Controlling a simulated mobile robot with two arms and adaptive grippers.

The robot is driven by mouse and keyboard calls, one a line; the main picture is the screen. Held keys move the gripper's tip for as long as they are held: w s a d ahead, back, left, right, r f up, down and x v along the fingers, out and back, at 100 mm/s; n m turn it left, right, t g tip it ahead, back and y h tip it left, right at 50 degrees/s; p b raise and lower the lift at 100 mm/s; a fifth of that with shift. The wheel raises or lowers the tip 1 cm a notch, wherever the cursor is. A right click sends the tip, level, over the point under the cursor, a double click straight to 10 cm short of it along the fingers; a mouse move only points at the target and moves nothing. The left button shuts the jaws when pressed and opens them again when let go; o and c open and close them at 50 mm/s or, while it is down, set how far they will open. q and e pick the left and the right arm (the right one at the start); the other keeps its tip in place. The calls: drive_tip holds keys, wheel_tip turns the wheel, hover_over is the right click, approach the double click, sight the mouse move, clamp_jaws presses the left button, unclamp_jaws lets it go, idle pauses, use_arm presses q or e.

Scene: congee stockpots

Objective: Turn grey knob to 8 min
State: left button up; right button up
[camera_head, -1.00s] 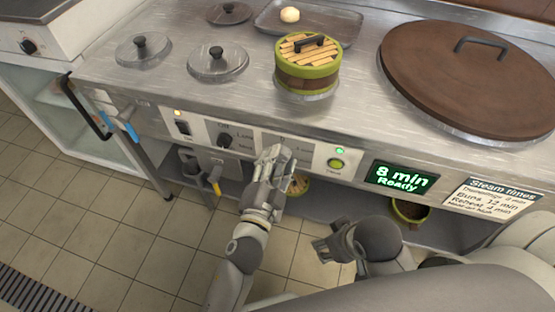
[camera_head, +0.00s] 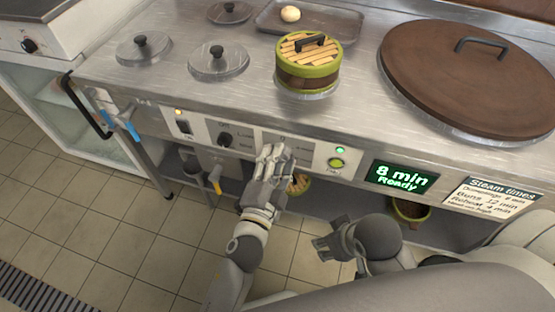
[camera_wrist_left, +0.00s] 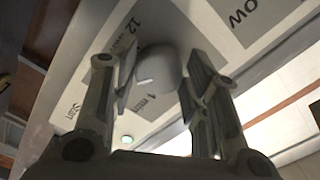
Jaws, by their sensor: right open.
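The grey knob (camera_wrist_left: 158,72) shows in the left wrist view between the two fingers of my left gripper (camera_wrist_left: 162,75). A small gap shows on each side of it. The knob's white mark points towards the left finger, which hides part of the printed scale. In the head view my left gripper (camera_head: 273,160) is at the stove's front panel and hides the knob. The green display (camera_head: 402,177) reads "8 min Ready". My right gripper (camera_head: 324,246) is open and empty, apart from the panel at lower right.
A green-lit button (camera_head: 337,163) is just right of my left gripper. A black knob (camera_head: 225,140) and a switch (camera_head: 183,127) are to its left. A bamboo steamer (camera_head: 307,65) stands on the stove top above. A steam times sign (camera_head: 489,198) is further right.

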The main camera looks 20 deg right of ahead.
use_arm(q)
drive_tip(key=shift+o, duration=1.3)
drive_tip(key=v, duration=1.2)
